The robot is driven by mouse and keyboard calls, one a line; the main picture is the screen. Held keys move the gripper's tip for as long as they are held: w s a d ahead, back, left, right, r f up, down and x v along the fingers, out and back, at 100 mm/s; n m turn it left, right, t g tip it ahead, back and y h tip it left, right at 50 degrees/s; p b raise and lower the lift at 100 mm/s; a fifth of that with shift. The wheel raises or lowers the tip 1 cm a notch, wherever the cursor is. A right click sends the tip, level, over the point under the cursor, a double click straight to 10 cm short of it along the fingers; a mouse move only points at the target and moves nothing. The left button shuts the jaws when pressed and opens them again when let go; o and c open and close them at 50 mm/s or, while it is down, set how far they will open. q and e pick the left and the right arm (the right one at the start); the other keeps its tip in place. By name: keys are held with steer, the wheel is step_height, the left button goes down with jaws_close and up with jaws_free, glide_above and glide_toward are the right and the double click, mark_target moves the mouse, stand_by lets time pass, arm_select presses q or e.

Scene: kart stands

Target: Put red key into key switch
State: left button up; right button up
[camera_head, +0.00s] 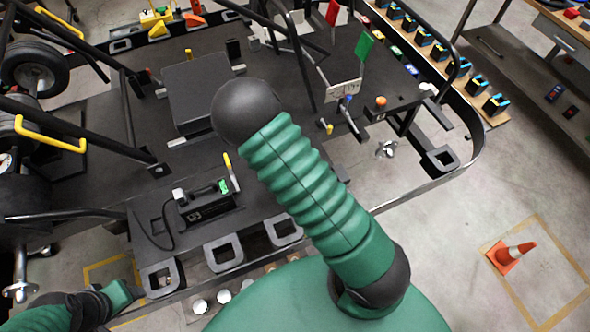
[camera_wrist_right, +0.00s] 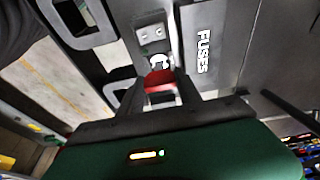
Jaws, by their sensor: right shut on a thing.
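In the right wrist view, the red key (camera_wrist_right: 158,78) is between the fingertips of my right gripper (camera_wrist_right: 161,96). The gripper is shut on it. Just beyond the key is a white curved marking (camera_wrist_right: 158,60) on a dark panel, below a grey block with two round spots (camera_wrist_right: 151,33). The key switch is not clearly distinguishable, and I cannot tell whether the key touches it. In the head view my green right arm hides the right gripper and key. My left gripper (camera_head: 122,294) is at the lower left, low and away from the kart; its fingers are unclear.
The black kart stand (camera_head: 290,130) has tubes and a raised rim around it. A panel labelled FUSES (camera_wrist_right: 202,50) lies right of the key. A dark box with a cable (camera_head: 208,203) is left of my right arm.

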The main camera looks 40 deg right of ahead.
steer(key=shift+s+d+f, duration=0.25)
steer(key=shift+d+f, duration=0.45)
steer(key=shift+f, duration=0.15)
steer(key=shift+w+d+f, duration=0.15)
steer(key=shift+d, duration=0.2)
steer(key=shift+w+a, duration=0.1)
steer(key=shift+a, duration=0.25)
steer(key=shift+a+r, duration=0.35)
steer(key=shift+a, duration=0.15)
steer(key=shift+s+d+f, duration=0.1)
steer(key=shift+s+d, duration=0.1)
steer(key=shift+d, duration=0.15)
steer(key=shift+d+f, duration=0.2)
steer(key=shift+d, duration=0.35)
steer(key=shift+a+r, duration=0.2)
steer(key=shift+a, duration=0.8)
arm_select(q)
steer(key=shift+s+d, duration=0.15)
steer(key=shift+d, duration=0.75)
arm_select(e)
steer(key=shift+d+f, duration=0.1)
steer(key=shift+d, duration=0.2)
